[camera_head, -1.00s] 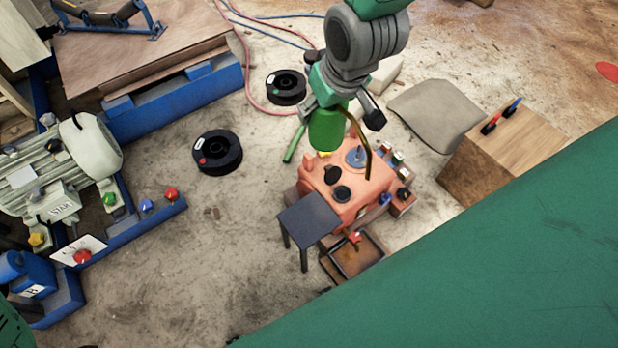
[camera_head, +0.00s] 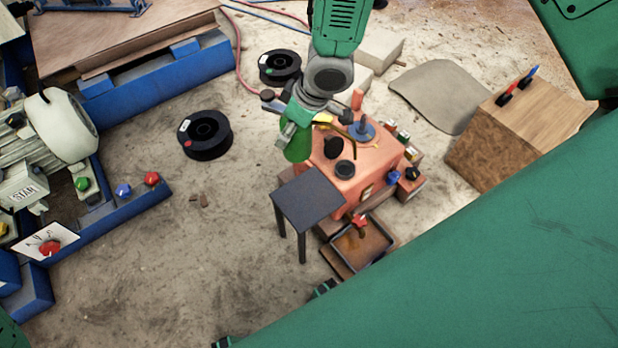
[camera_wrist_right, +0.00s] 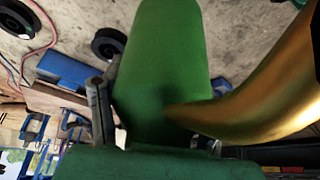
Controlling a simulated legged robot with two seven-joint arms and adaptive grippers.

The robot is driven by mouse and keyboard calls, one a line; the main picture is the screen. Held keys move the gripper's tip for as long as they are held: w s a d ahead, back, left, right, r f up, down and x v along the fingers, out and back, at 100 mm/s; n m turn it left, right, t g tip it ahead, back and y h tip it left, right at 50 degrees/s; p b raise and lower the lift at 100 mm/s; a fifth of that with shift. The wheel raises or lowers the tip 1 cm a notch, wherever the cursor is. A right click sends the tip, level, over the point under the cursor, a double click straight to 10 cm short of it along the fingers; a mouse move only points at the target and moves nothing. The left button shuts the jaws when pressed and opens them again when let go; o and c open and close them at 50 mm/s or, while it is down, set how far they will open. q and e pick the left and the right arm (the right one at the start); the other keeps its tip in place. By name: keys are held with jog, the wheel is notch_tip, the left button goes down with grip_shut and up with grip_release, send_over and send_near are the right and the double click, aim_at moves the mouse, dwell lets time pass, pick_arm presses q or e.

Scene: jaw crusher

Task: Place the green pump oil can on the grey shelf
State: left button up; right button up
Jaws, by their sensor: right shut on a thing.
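My right gripper (camera_head: 292,118) is shut on the green pump oil can (camera_head: 296,146). The can hangs in the air just beyond the far edge of the small dark grey shelf (camera_head: 308,198), left of the orange machine. In the right wrist view the green can (camera_wrist_right: 165,60) fills the middle between the fingers (camera_wrist_right: 155,128), and its brass spout (camera_wrist_right: 270,100) points right. Part of the can is hidden by the gripper in the head view. The shelf top is bare. My left gripper is not in view.
An orange machine (camera_head: 350,180) with knobs stands close right of the shelf. A brown tray (camera_head: 355,250) lies in front of it. Black spools (camera_head: 204,136) lie on the floor to the left. A wooden block (camera_head: 515,130) stands right. The floor left of the shelf is clear.

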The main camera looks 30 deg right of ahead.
jog(key=f+n, duration=0.1)
jog(key=w+f+n+g, duration=0.1)
jog(key=f+n, duration=0.1)
jog(key=d+f+n+y, duration=0.1)
jog(key=f, duration=0.1)
jog(key=shift+w+f+n+g, duration=0.2)
jog(key=shift+w+n+g, duration=0.1)
jog(key=shift+w+n, duration=0.1)
jog(key=s+f+n+g+b, duration=0.1)
jog(key=f+n, duration=0.1)
jog(key=f, duration=0.3)
jog(key=s+d+f+n+g+b, duration=0.1)
jog(key=f+n, duration=0.2)
jog(key=f, duration=0.3)
jog(key=s+f+n+b, duration=0.1)
jog(key=f+n+b, duration=0.1)
jog(key=f, duration=0.4)
jog(key=shift+s+d+f+n+g+y, duration=0.2)
jog(key=shift+d+f+n+g+y, duration=0.05)
jog(key=shift+d+n+g+y, duration=0.15)
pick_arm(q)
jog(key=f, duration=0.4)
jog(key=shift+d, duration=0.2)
pick_arm(e)
jog(key=shift+r, duration=0.1)
jog(key=o, duration=1.5)
jog(key=shift+c, duration=0.2)
